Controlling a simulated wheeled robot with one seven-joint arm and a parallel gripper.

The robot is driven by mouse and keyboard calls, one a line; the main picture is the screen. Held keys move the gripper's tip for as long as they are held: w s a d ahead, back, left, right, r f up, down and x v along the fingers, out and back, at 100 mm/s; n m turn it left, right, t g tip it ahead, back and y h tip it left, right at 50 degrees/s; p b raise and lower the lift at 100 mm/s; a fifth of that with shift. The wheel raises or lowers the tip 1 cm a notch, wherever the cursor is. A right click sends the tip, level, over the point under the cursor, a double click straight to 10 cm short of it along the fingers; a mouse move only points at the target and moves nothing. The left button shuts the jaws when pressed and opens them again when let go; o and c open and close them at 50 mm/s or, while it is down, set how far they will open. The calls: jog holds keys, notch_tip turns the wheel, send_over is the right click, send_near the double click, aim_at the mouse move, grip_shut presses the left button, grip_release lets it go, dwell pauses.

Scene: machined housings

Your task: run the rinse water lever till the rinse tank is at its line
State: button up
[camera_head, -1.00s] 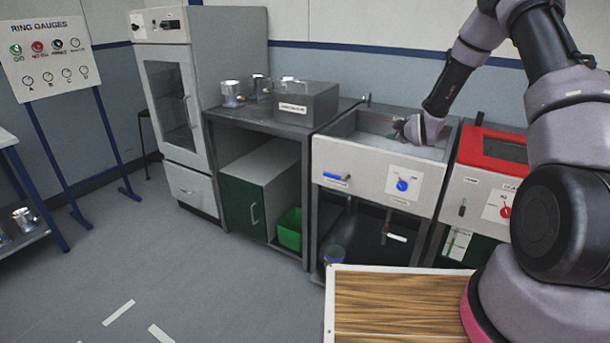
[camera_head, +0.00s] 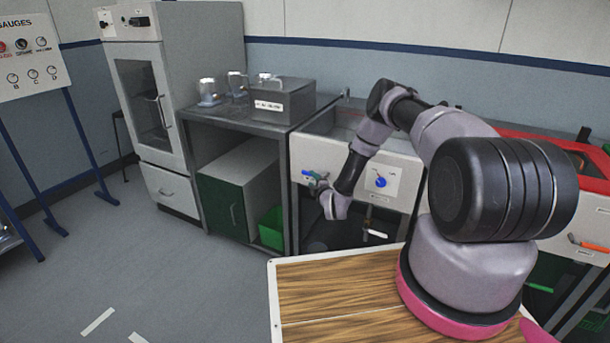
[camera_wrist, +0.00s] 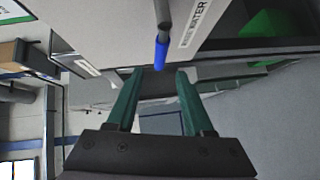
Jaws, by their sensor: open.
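The rinse water lever has a blue grip that shows at the front panel in the head view (camera_head: 308,173). In the wrist view its grey stem and blue grip (camera_wrist: 161,52) point toward my gripper, beside a label reading RINSE WATER. My gripper (camera_wrist: 158,77) is open, its two green fingers apart with the blue grip's end just ahead of the gap between the tips. In the head view my gripper (camera_head: 318,182) is close to the lever. The rinse tank (camera_head: 295,150) is the white-fronted basin; its water level and line cannot be made out here.
A blue knob (camera_head: 381,182) is on the same panel, right of the lever. A red-topped unit (camera_head: 515,135) stands to the right. A grey bench (camera_head: 225,115) with a metal box (camera_head: 283,102) and shiny housings is at left. Floor at the left front is clear.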

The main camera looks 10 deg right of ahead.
aim_at(308, 174)
jog(key=x, duration=0.7)
jog(key=shift+w+d, duration=0.1)
jog(key=shift+w, duration=0.1)
grip_shut()
jog(key=shift+f, duration=0.1)
dwell(1.0)
